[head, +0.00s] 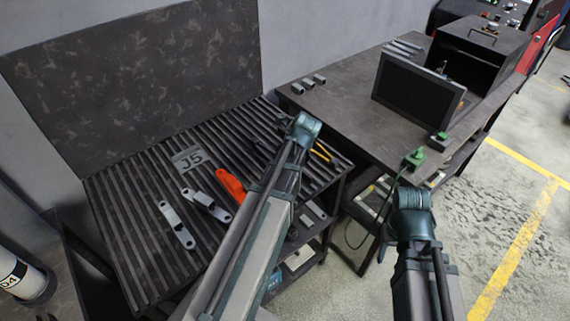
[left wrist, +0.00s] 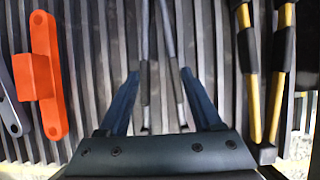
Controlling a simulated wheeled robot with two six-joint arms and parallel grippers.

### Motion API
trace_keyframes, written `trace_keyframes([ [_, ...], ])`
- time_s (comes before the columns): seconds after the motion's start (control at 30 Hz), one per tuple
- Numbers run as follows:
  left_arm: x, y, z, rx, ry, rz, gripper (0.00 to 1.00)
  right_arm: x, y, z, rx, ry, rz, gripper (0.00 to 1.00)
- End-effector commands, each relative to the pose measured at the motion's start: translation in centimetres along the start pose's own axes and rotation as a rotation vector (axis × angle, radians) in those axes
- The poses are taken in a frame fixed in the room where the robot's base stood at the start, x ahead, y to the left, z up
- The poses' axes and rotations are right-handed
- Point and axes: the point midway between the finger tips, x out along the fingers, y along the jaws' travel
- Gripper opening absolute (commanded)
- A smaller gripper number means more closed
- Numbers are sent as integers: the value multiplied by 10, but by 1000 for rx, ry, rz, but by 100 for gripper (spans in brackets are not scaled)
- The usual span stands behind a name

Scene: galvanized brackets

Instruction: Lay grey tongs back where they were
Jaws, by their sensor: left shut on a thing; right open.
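The grey tongs (left wrist: 168,30) show in the left wrist view as two thin grey arms with darker sleeves, lying lengthwise above the ribbed table top (head: 130,225). My left gripper (left wrist: 158,76) has its blue fingers on either side of the tongs and is shut on them. I cannot tell whether the tongs touch the ribs. In the head view my left arm hides most of that spot. My right gripper is open and empty at the right of the head view, by the desk; its fingers are hard to make out there.
An orange bracket (head: 230,185) and two galvanized brackets (head: 178,228) lie left of my left arm. Yellow-and-black handles (left wrist: 257,85) lie close right of the tongs. A J5 plate (head: 188,158) is behind. A desk (head: 345,115) with a monitor (head: 415,88) stands right.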

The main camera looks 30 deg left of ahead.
Motion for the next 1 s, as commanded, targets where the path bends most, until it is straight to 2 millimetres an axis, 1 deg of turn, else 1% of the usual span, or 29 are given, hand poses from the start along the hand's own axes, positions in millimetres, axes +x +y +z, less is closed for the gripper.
trace_keyframes([
  [0.13, -2, 0, 1, 0, 0, 0, 60, -2, 0, 0, 0, 0, 0, 50],
  [0.23, 1, 0, -1, 0, 0, 0, 60, 1, 0, 0, 0, 0, 0, 50],
  [0.3, 0, 0, 0, 0, 0, 0, 75, 0, 0, 0, 0, 0, 0, 50],
  [0.37, 0, 0, 0, 0, 0, 0, 86, 0, 0, 0, 0, 0, 0, 50],
  [0.4, 0, 0, 0, 0, 0, 0, 93, 0, 0, 0, 0, 0, 0, 50],
  [0.43, 0, 0, 0, 0, 0, 0, 96, 0, 0, 0, 0, 0, 0, 50],
  [0.83, -2, 0, 1, 0, 0, 0, 96, -3, 0, 0, 0, 0, 0, 50],
  [1.0, -14, 0, 2, 2, 0, 0, 96, -14, 1, 1, 0, 0, 0, 50],
])
